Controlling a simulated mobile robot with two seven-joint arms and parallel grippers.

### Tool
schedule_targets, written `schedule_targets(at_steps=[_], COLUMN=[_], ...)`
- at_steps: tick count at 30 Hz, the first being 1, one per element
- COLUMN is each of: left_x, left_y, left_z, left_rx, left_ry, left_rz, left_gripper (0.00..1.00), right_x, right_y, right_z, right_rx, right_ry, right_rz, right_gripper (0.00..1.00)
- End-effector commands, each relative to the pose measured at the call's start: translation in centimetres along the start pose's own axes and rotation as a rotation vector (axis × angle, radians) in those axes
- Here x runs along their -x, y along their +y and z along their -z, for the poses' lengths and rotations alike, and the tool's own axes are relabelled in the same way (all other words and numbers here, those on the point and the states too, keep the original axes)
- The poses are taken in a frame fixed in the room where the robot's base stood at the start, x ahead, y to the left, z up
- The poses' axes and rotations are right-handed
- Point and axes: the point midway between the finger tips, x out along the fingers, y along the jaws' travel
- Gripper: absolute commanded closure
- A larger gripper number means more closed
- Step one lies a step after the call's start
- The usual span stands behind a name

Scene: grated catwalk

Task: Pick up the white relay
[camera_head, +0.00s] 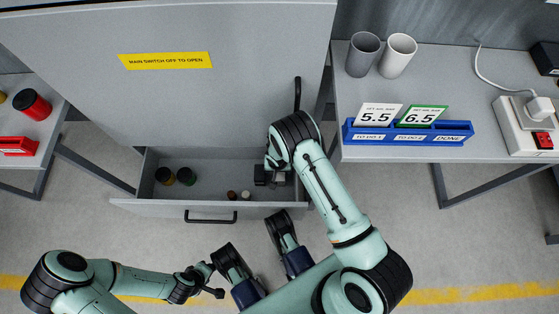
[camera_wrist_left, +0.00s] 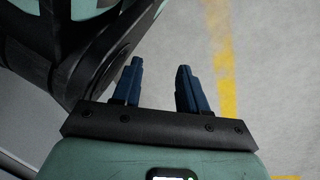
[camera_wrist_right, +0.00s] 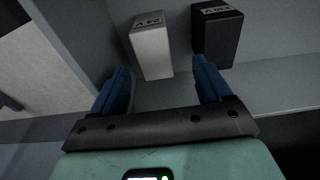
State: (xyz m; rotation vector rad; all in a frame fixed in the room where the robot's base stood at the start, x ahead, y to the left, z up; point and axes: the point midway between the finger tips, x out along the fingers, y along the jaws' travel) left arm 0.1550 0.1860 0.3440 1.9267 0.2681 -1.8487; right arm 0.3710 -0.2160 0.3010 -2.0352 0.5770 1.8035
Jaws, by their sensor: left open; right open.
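That gripper is open, holds nothing, and is inside the open drawer (camera_head: 213,208). In the head view my right arm and gripper cover much of that spot, so the relay is hard to make out there. My left gripper (camera_wrist_left: 160,67) is open and empty, low over the floor and away from the drawer.
A black relay (camera_wrist_right: 217,38) stands right of the white one in the right wrist view, close to the right finger. Dark jars (camera_head: 186,176) stand in the drawer's left end. A grey cabinet front (camera_head: 220,100) rises behind; a side table (camera_head: 440,90) stands right.

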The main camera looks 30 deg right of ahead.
Motion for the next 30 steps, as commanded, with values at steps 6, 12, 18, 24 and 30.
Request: schedule_targets(at_steps=[6,12,18,24,30], left_x=[-1.1,-1.7,-2.8,-3.0,-2.9], left_y=[-1.3,-1.9,-3.7,-4.3,-4.3], left_z=[-1.6,-2.4,-4.6,-5.6,-5.5], left_rx=[0.017,0.025,0.05,0.06,0.059], left_ry=[-0.056,-0.084,-0.163,-0.196,-0.194], left_rz=[0.025,0.037,0.071,0.086,0.085], left_gripper=[0.57,0.57,0.57,0.57,0.57], right_x=[-2.6,-3.8,-6.8,-7.9,-7.8], right_y=[0.0,0.2,0.8,0.7,0.7], right_z=[0.0,-0.2,-0.4,-0.3,-0.3], right_rx=[0.0,0.001,0.001,0.0,0.001], right_ry=[0.0,-0.001,-0.001,0.0,0.0], right_rz=[0.001,0.001,0.001,0.002,0.002], right_gripper=[0.22,0.22,0.22,0.22,0.45])
